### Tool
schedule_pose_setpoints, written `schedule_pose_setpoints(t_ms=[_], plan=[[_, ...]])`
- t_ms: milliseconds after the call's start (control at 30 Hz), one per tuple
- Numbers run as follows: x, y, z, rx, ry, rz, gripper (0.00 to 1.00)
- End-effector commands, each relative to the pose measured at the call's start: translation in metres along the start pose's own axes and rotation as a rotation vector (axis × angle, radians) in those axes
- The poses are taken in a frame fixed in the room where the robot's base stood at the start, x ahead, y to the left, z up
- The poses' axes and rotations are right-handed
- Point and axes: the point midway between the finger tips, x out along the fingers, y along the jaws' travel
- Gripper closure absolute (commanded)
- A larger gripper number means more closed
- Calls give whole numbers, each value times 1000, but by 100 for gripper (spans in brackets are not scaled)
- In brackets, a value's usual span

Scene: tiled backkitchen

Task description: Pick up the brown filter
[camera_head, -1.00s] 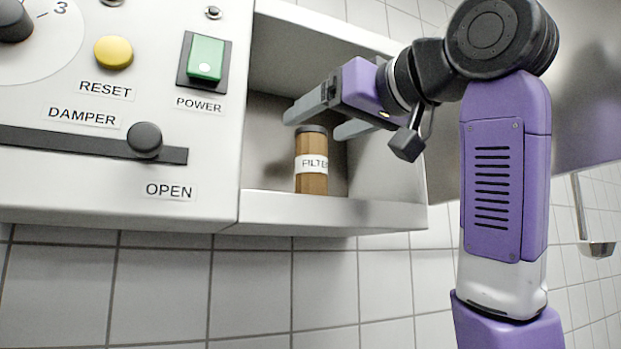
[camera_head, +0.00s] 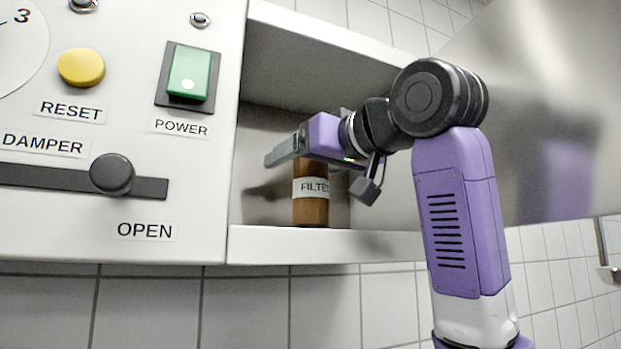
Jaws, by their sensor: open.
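The brown filter (camera_head: 310,208) is a brown cylinder with a white label reading "FILTE…". It stands upright on the floor of an open metal compartment (camera_head: 262,243). My gripper (camera_head: 290,160) reaches into the compartment from the right, at the height of the filter's top. The gripper is open. I cannot tell whether a finger touches the filter.
Left of the compartment is a control panel with a yellow RESET button (camera_head: 81,67), a green POWER switch (camera_head: 188,73) and a black DAMPER knob (camera_head: 112,174). The compartment's upper edge (camera_head: 330,40) runs above my gripper. A white tiled wall (camera_head: 245,305) lies below.

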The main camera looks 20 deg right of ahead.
Motion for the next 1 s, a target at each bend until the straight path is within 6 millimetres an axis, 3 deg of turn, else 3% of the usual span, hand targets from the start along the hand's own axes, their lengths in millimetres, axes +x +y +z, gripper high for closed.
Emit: schedule_pose_setpoints(t_ms=[267,667,1000], plan=[[4,0,1,0,1,0,25],[4,0,0,0,2,0,97],[5,0,-2,0,2,-1,97]])
